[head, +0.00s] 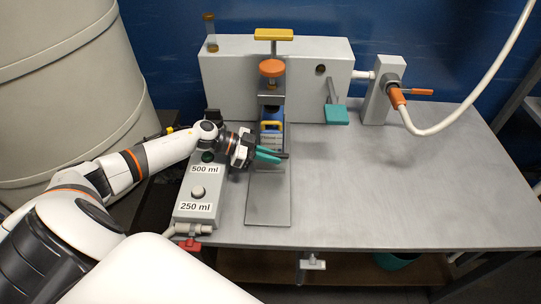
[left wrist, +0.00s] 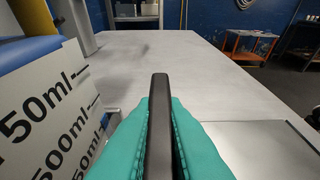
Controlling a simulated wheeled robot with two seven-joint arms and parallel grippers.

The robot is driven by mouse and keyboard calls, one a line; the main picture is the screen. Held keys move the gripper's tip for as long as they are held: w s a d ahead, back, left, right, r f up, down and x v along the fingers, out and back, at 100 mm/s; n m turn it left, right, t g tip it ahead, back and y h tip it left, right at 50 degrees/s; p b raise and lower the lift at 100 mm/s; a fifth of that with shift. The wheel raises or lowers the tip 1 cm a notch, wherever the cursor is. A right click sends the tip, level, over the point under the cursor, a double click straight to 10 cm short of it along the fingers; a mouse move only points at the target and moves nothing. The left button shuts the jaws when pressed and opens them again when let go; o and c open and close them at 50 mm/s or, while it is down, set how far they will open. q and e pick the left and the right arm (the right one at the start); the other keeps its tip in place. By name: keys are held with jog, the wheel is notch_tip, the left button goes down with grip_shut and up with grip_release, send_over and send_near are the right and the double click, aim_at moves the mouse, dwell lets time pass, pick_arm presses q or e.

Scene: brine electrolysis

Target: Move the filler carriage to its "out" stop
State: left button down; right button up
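The filler carriage, on the grey track plate (head: 267,208), sits at the back of the track under the orange-knobbed filler head (head: 271,69). A blue and white container with a yellow top (head: 271,130) stands on it. In the left wrist view its graduated side (left wrist: 45,115) fills the left. My left gripper (head: 270,155) is at the container's front; its teal fingers (left wrist: 160,135) close around a dark bar (left wrist: 160,120), which I take as the carriage handle. The carriage base is mostly hidden. The "out" stop is not marked visibly. My right gripper is not in view.
A control box (head: 198,196) labelled 500 ml and 250 ml stands left of the track. A post with an orange valve and white hose (head: 381,95) is at right. The table's right half is clear.

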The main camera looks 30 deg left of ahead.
pick_arm(q)
jog(key=shift+s+d+r+p, duration=0.2)
jog(key=shift+s+p, duration=0.15)
jog(key=shift+p, duration=0.2)
jog(key=s+d+p, duration=0.1)
jog(key=s+p, duration=0.1)
jog(key=s+d+p, duration=0.2)
jog(key=s+p, duration=0.1)
jog(key=s+d+p, duration=0.1)
jog(key=s+p, duration=0.1)
jog(key=p, duration=0.1)
jog(key=shift+s+d+r, duration=0.25)
jog(key=shift+r, duration=0.05)
jog(key=s+d+p, duration=0.2)
jog(key=s, duration=0.1)
jog(key=s+d+p, duration=0.2)
jog(key=s, duration=0.1)
jog(key=s+d+p, duration=0.2)
jog(key=s, duration=0.1)
jog(key=shift+s+f, duration=0.35)
jog(key=shift+s, duration=0.05)
jog(key=shift+s+d+p, duration=0.3)
jog(key=shift+s+d, duration=0.05)
jog(key=shift+s, duration=0.1)
jog(key=shift+s+f, duration=0.1)
jog(key=shift+f, duration=0.05)
jog(key=shift+d, duration=0.1)
jog(key=c, duration=1.5)
grip_release()
jog(key=shift+s, duration=0.1)
